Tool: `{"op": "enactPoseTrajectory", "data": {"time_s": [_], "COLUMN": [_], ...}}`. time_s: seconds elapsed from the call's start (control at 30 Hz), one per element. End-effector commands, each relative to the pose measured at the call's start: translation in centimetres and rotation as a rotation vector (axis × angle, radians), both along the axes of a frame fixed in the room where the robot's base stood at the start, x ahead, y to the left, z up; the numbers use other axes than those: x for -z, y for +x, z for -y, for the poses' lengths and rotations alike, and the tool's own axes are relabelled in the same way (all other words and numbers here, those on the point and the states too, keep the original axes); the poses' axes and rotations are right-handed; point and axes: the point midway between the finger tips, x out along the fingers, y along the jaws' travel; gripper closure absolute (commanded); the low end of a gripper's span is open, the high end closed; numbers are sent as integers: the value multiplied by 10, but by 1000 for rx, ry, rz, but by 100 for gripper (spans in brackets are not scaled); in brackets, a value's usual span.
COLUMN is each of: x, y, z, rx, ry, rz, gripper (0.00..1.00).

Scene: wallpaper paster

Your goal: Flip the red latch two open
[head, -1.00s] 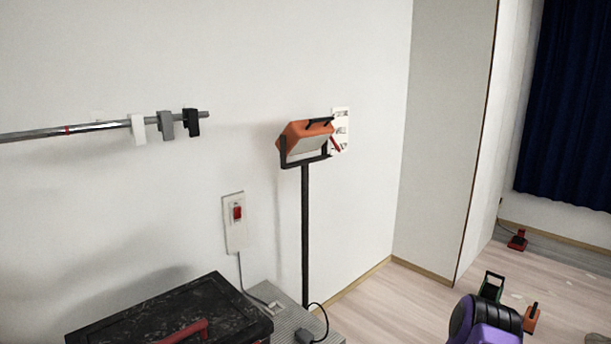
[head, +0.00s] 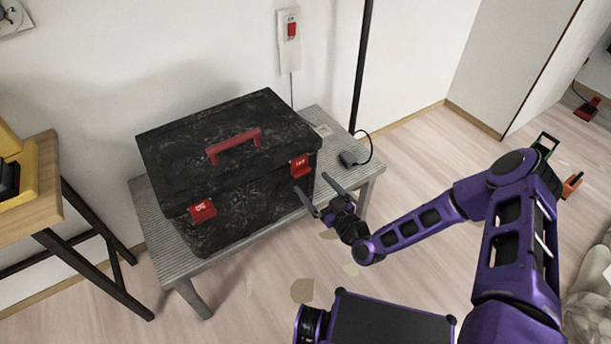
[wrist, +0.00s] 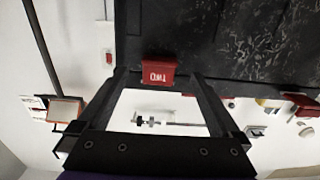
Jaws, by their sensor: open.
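The red latch two (head: 300,167) is on the front right of a black toolbox (head: 245,200). A second red latch (head: 203,211) is on the toolbox's front left. My gripper (head: 311,181) is open and empty in front of the right end of the toolbox, by latch two. In the wrist view, the latch appears between my two fingertips (wrist: 160,78). I cannot tell whether a finger touches it. The lid looks closed.
The toolbox, with a red handle (head: 234,147), stands on a grey ridged table (head: 165,250). A wooden-topped stand (head: 48,195) is at left. A switch (head: 289,38) is on the wall behind.

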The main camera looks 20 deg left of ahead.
Motion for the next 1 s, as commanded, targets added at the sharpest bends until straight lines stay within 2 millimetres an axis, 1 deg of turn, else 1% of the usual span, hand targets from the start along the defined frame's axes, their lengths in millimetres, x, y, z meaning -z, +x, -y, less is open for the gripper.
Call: {"op": "enactPoseTrajectory", "data": {"time_s": [0.03, 0.1, 0.3, 0.4, 0.67, 0.77, 0.8, 0.87, 1.0], "x": [1, 0, 0, 0, 0, 0, 0, 0, 0], "y": [7, 14, 29, 32, 32, 32, 32, 32, 32], "z": [-8, -17, -34, -37, -37, -37, -37, -37, -37], "rx": [-1, 0, -1, 1, 0, 0, 0, 0, 0], "ry": [0, 0, -1, -1, -1, -1, -1, -1, -1], "rz": [3, 1, 2, 1, 0, 0, 0, 0, 0], "gripper": [0, 0, 0, 0, 0, 16, 23, 34, 59]}}
